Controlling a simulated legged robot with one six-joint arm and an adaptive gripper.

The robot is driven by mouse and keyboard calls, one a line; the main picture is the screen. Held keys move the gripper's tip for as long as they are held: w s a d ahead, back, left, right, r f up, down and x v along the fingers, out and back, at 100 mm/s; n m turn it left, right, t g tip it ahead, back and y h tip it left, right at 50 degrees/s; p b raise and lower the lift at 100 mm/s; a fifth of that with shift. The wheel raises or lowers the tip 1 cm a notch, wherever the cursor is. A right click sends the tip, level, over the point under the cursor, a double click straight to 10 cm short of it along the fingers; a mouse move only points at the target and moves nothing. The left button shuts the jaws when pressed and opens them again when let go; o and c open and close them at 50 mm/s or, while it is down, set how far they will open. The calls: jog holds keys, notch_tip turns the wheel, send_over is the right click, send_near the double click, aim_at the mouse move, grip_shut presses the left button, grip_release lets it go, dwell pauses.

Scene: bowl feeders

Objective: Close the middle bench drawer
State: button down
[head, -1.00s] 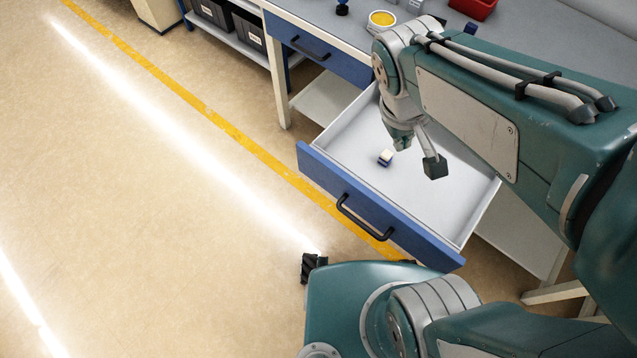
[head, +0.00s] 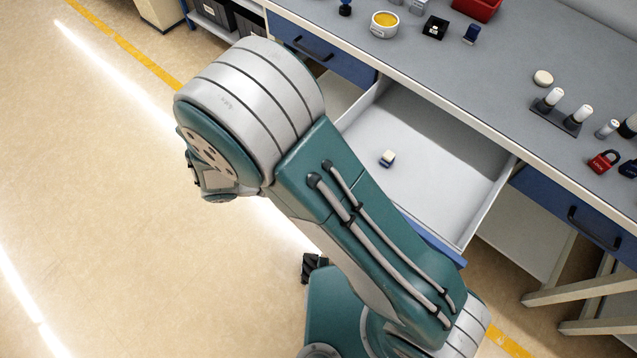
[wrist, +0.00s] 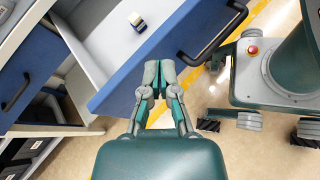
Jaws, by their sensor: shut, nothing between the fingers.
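The middle bench drawer (head: 440,170) stands pulled out from the bench in the head view. Most of its blue front (head: 436,246) is hidden behind my arm there. In the wrist view the blue drawer front (wrist: 116,92) crosses the upper middle, with its black handle (wrist: 214,42) to the right of my gripper. My gripper (wrist: 158,68) is shut and empty, its tips overlapping the drawer front in that view; I cannot tell whether they touch it. In the head view my gripper is hidden by my arm.
A small blue and white block (head: 387,158) lies in the drawer. Shut drawers flank it, left (head: 320,50) and right (head: 580,215). The benchtop (head: 480,60) holds a yellow-filled bowl (head: 385,24), a red bin (head: 478,8) and a red padlock (head: 604,162). The floor at left is clear.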

jog(key=s+a+f+n+t+y, duration=0.1)
jog(key=s+a+f+n+t, duration=0.2)
jog(key=f+n+t, duration=0.3)
jog(key=s+a+f+n+t+y, duration=0.1)
jog(key=s+a+f+n+t, duration=0.25)
jog(key=f, duration=0.35)
jog(key=r+x, duration=0.1)
jog(key=x, duration=1.3)
jog(key=shift+f+n+t, duration=0.2)
jog(key=shift+n+t, duration=0.15)
jog(key=shift+w, duration=0.1)
